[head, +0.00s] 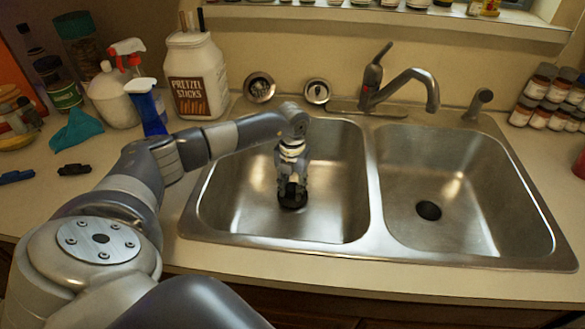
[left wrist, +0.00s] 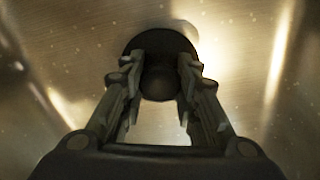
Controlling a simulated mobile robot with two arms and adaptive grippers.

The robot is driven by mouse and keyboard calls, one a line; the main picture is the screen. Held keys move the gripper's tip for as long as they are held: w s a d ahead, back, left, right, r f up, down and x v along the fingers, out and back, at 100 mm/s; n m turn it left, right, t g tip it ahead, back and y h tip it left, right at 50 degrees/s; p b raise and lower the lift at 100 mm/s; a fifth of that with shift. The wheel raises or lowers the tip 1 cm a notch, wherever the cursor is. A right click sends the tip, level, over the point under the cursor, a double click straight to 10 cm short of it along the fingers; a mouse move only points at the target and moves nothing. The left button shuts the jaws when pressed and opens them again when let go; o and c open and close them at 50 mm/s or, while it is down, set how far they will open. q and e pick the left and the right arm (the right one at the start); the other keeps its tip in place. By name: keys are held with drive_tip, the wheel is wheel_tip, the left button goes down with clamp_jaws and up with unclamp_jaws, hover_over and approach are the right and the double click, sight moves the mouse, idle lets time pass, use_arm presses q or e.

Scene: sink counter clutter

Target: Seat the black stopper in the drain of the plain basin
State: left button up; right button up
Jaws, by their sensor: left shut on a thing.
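The black stopper (head: 292,205) is low in the left basin (head: 235,205), at or just above its floor. My left gripper (head: 291,190) points down and is shut on it. In the left wrist view, the fingertips of my left gripper (left wrist: 160,85) are on either side of the knob of the stopper (left wrist: 150,45), whose dark disc spreads beyond them. No drain shows in the left basin; the stopper and gripper cover that spot. I cannot tell whether the stopper is seated. The right basin (head: 490,215) has a dark open drain (head: 428,210). My right gripper is not in view.
A faucet (head: 400,85) stands behind the basins. Two round metal strainers (head: 260,87) (head: 317,91) lean at the back. A pretzel jar (head: 196,75), spray bottles (head: 147,105) and a teal cloth (head: 77,130) are on the left. Spice jars (head: 550,97) stand at right.

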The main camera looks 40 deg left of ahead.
use_arm(q)
drive_tip(key=shift+f+b, duration=0.35)
drive_tip(key=shift+f, duration=0.25)
drive_tip(key=o, duration=1.1)
drive_tip(key=shift+r, duration=0.1)
wheel_tip(320, 180, up, 12)
